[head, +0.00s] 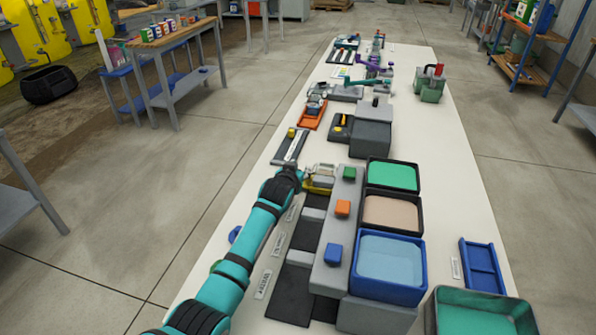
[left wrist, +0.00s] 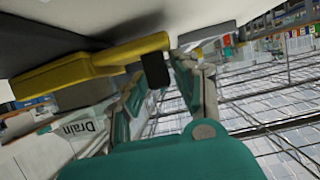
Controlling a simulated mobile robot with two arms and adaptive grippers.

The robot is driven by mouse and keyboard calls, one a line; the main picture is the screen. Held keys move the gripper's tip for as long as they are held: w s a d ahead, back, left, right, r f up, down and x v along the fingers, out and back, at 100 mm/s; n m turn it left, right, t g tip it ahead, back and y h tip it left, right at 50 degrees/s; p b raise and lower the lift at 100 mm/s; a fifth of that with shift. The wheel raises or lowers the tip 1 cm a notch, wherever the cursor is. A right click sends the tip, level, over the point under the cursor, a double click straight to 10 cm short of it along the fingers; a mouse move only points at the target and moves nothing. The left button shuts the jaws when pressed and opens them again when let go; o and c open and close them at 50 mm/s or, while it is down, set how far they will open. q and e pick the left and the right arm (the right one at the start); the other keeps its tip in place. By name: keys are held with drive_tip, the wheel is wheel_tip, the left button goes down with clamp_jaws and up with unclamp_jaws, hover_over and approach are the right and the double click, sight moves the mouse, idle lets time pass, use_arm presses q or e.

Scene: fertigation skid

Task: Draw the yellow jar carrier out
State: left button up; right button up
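The yellow jar carrier (head: 319,181) is at the far end of the row of dark bays along the left side of the grey housing. In the left wrist view its yellow body and bar (left wrist: 92,66) run under a pale overhanging surface. My left gripper (head: 303,178) is at the carrier's left side. In the wrist view its fingertips (left wrist: 168,66) are at the bar's right end, with a dark pad overlapping the bar. I cannot tell whether they grip it. My right gripper is not in view.
Green (head: 349,173), orange (head: 342,208) and blue (head: 333,254) blocks sit along the grey housing (head: 338,228). Open tanks (head: 425,262) stand to its right. A grey tray (head: 290,147) lies beyond my gripper. A "Drain" label (left wrist: 77,128) shows in the wrist view.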

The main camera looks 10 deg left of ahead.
use_arm(q)
drive_tip(key=v, duration=1.2)
idle(0.3)
